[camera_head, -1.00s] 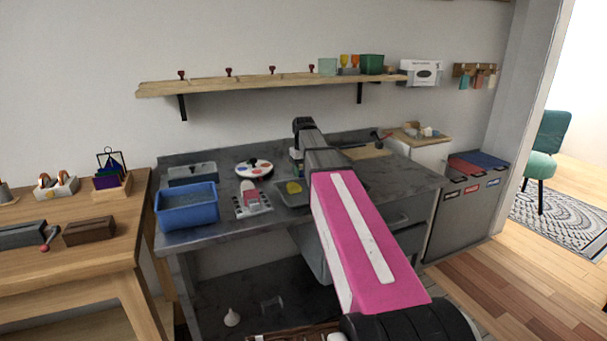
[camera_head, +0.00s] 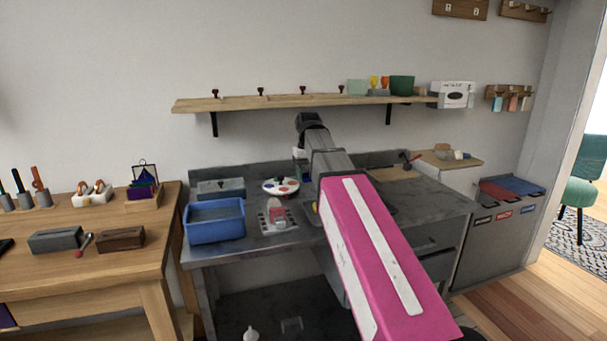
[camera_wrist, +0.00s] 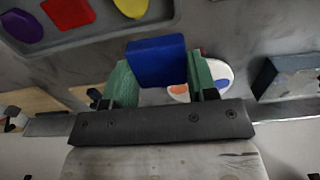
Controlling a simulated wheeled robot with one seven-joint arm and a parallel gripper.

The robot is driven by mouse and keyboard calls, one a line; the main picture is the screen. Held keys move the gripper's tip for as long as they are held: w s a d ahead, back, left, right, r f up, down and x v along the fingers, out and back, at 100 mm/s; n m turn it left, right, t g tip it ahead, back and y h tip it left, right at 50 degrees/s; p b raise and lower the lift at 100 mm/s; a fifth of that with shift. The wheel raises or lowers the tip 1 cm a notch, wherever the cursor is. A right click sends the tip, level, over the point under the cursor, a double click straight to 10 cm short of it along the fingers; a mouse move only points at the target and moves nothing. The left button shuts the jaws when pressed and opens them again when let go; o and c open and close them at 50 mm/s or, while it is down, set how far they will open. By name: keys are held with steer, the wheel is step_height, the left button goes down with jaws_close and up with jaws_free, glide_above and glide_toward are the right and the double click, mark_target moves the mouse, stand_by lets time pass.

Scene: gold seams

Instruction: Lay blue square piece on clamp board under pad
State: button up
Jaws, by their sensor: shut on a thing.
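The blue square piece (camera_wrist: 155,62) sits between the green fingers of my gripper (camera_wrist: 160,72) in the wrist view. My gripper is shut on it and holds it near the middle of that picture. In the head view my pink and grey arm reaches over the grey bench (camera_head: 235,248), and its wrist end stands above the back of the bench. A wooden board (camera_head: 393,173) lies at the back right of the bench beside a dark tool with a red end (camera_head: 411,159). I cannot tell whether this is the clamp board, and no pad is clear.
A tray (camera_wrist: 100,42) holds purple, red and yellow pieces. A white palette (camera_head: 281,186) with colour spots stands behind a white slotted holder (camera_head: 278,216). A blue bin (camera_head: 214,220) and a grey box (camera_head: 220,188) stand left. A wall shelf (camera_head: 300,101) runs above the bench.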

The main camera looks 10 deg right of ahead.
steer(key=s+d+f, duration=0.1)
steer(key=s+d, duration=0.1)
steer(key=s, duration=0.1)
steer(key=s+d+f+m, duration=0.1)
steer(key=s+d, duration=0.1)
steer(key=s, duration=0.2)
steer(key=s+d+f+m, duration=0.1)
steer(key=s+d, duration=0.2)
steer(key=s, duration=0.1)
steer(key=shift+s+f, duration=0.1)
steer(key=shift+s, duration=0.05)
steer(key=w+a+r+n, duration=0.2)
steer(key=w+a+r, duration=0.2)
steer(key=w+a, duration=0.65)
steer(key=w+d+f, duration=0.2)
steer(key=d, duration=0.1)
steer(key=w+d+f, duration=0.2)
steer(key=d, duration=0.1)
steer(key=w+d+f, duration=0.2)
steer(key=d+f, duration=0.1)
steer(key=d, duration=0.1)
steer(key=shift+w+f, duration=0.1)
steer(key=shift+w, duration=0.15)
steer(key=shift+f, duration=2)
steer(key=shift+f, duration=0.1)
steer(key=o, duration=1)
